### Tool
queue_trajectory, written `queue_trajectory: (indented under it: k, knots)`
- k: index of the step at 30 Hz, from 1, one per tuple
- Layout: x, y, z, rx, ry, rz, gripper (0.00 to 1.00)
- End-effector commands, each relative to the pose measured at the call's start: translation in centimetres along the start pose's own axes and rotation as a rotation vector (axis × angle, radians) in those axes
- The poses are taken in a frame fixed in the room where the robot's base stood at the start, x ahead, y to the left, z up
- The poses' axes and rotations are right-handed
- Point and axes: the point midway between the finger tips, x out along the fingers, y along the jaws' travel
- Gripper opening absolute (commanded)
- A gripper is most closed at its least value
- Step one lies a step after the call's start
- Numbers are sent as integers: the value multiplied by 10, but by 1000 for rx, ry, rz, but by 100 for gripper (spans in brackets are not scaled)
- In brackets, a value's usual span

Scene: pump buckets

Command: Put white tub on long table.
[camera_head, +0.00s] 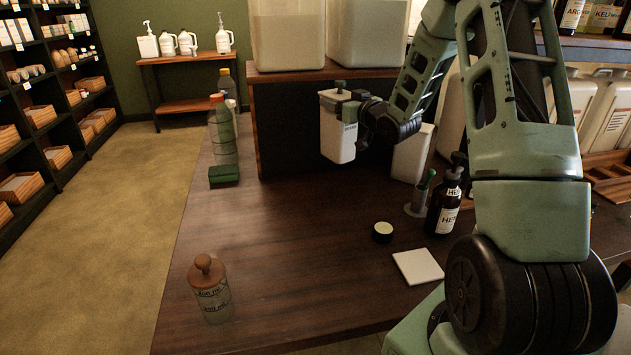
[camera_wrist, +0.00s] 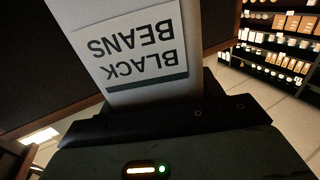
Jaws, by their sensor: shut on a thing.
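The tub's base appears a little above the long dark wooden table (camera_head: 290,235), though the gap is hard to judge. A second white container (camera_head: 411,155) stands on the table to the right, partly behind my arm.
A stand (camera_head: 300,74) carries large clear bins. A bottle (camera_head: 222,135) and green sponge (camera_head: 223,174) are at the left edge. A jar with wooden lid (camera_head: 210,288), small tin (camera_head: 382,231), white tile (camera_head: 418,266) and dark pump bottle (camera_head: 445,200) stand nearer. The table's middle is clear.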

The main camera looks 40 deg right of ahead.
Motion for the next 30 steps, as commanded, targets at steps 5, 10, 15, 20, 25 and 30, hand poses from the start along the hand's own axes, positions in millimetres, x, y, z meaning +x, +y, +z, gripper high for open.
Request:
queue_trajectory:
  k: [5, 10, 15, 20, 25, 30]
  knots:
    - [1, 0, 16, 1, 2, -1, 0]
    - [0, 0, 43, 1, 2, -1, 0]
    - [1, 0, 60, -1, 4, 0, 0]
    - [0, 0, 75, 1, 3, 0, 0]
    - [1, 0, 98, 1, 4, 0, 0]
    - [1, 0, 104, -2, 6, 0, 0]
